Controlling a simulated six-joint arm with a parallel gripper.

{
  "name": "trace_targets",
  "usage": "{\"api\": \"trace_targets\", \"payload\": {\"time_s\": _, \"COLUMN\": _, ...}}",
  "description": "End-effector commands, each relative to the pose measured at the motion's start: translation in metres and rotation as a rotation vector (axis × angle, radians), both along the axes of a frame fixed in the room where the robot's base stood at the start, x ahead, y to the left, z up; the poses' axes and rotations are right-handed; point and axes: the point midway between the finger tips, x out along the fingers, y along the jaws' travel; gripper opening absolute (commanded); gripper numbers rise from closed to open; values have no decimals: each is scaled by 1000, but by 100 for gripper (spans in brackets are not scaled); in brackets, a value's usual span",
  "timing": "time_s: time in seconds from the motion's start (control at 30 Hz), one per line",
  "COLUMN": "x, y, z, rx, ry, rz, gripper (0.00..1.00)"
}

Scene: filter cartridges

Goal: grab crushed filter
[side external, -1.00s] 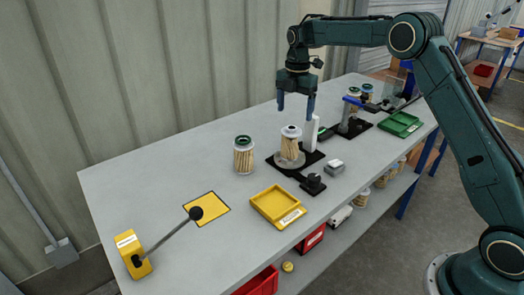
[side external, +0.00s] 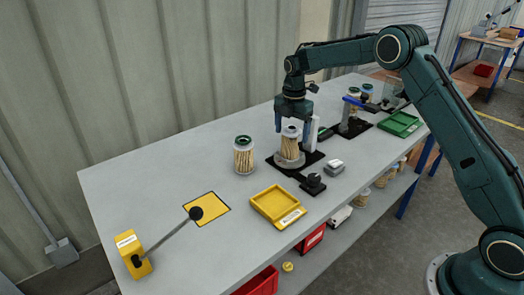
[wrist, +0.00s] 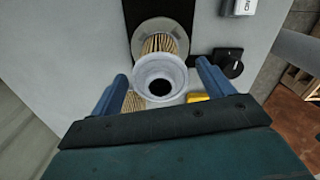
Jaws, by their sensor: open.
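A pleated tan filter with a whitish cap (side external: 290,146) stands on a round grey seat on a black plate. My gripper (side external: 292,124) is open, its blue fingers either side of the cap at about its height. In the wrist view the cap (wrist: 160,76), with its dark centre hole, lies between the open fingers, and pleats show beyond it. I see no grip on it. A second filter, with a green cap (side external: 243,155), stands upright on the bench to the left. I cannot clearly make out crush damage on either filter.
A yellow tray (side external: 278,207) lies in front of the plate, with a black knob (side external: 313,184) beside it. A white upright block (side external: 312,134) stands close right of the filter. A green tray (side external: 399,124) is farther right.

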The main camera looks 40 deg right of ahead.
Motion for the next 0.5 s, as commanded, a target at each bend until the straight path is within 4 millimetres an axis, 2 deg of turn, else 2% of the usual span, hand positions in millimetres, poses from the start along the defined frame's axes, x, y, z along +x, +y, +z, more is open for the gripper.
{"api": "trace_targets", "payload": {"time_s": 0.2, "x": 0, "y": 0, "z": -19, "rx": 0, "ry": 0, "rz": 0, "gripper": 80}}
{"api": "trace_targets", "payload": {"time_s": 0.5, "x": 0, "y": 0, "z": -21, "rx": 0, "ry": -1, "rz": 0, "gripper": 80}}
